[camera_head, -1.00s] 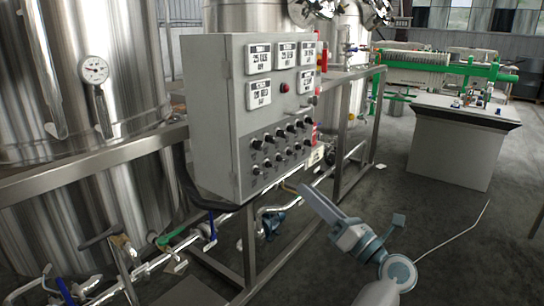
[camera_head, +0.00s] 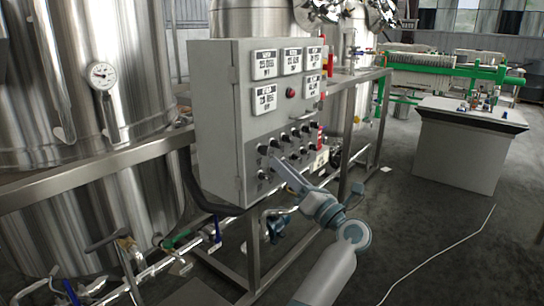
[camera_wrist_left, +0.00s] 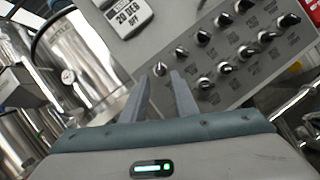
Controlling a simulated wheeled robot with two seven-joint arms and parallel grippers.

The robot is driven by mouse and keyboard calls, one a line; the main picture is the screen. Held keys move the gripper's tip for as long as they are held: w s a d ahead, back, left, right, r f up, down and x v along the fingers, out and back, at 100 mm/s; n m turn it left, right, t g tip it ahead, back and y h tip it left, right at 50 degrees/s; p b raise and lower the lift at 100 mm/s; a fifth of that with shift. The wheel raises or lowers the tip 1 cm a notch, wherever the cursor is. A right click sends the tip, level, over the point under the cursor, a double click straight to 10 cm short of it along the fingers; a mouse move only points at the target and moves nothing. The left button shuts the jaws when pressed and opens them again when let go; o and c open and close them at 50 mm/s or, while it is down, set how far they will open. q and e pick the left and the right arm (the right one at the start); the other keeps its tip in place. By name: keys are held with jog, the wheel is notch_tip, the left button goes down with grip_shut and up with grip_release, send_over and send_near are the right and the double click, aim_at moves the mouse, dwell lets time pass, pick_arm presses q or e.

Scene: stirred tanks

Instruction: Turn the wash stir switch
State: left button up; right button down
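The grey control box (camera_head: 215,120) carries two rows of black knobs with small labels. The labels are too small to read, so I cannot tell which knob is the wash stir switch. My left gripper (camera_head: 279,164) is in front of the left part of the rows. In the left wrist view, its two fingers (camera_wrist_left: 159,76) are apart and empty. The leftmost upper-row knob (camera_wrist_left: 160,68) shows just beyond and between the fingertips; I cannot tell whether they touch it. Other knobs (camera_wrist_left: 226,67) lie to its right. My right gripper is not in view.
White display panels (camera_head: 264,98) and a red button (camera_head: 291,93) sit above the knobs. A steel rail (camera_head: 95,170) crosses in front of a large tank (camera_head: 90,130). Pipes with valves run below the box. Open floor (camera_head: 430,240) lies to the right.

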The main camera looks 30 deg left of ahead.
aim_at(267, 152)
pick_arm(q)
jog(key=shift+x, duration=2.5)
grip_shut()
